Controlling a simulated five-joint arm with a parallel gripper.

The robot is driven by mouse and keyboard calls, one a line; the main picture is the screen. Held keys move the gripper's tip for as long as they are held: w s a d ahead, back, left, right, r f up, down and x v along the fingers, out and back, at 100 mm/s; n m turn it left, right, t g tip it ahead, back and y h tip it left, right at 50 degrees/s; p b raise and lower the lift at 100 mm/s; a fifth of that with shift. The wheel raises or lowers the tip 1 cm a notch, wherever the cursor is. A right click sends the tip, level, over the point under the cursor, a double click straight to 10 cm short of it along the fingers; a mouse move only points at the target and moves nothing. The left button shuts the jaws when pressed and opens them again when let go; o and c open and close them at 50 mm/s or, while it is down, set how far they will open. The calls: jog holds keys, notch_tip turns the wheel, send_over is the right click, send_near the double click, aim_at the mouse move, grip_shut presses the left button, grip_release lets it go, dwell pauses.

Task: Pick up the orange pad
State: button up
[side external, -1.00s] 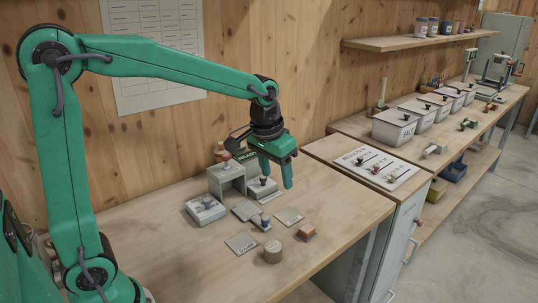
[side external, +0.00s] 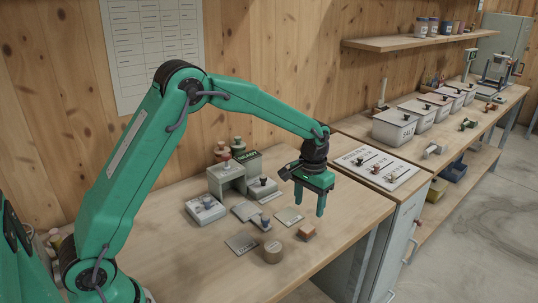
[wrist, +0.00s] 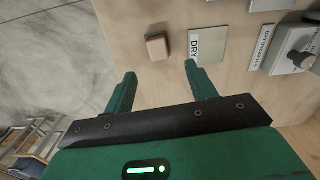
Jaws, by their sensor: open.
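The orange pad (side external: 306,233) is a small block on the wooden bench top near its front right edge, beside a round tan block (side external: 273,251). In the wrist view the orange pad (wrist: 157,47) shows just beyond my fingertips, between their lines. My gripper (side external: 309,213) is open and empty, pointing down above the pad and apart from it. In the wrist view its two green fingers (wrist: 160,70) are spread with nothing between them.
A card marked DRY (wrist: 207,48) lies beside the pad in the wrist view. Flat plates (side external: 241,243), a switch box (side external: 205,210) and a grey stand (side external: 227,179) are to the left and behind. The bench's right end (side external: 365,212) is bare.

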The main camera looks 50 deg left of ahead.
aim_at(307, 227)
jog(key=shift+f, duration=0.1)
jog(key=shift+f, duration=1.2)
jog(key=shift+f, duration=0.1)
jog(key=shift+s+d+f, duration=0.1)
jog(key=shift+f, duration=1.15)
jog(key=shift+s+d+f, duration=0.1)
jog(key=shift+f, duration=1.15)
jog(key=shift+c, duration=0.5)
jog(key=c, duration=1)
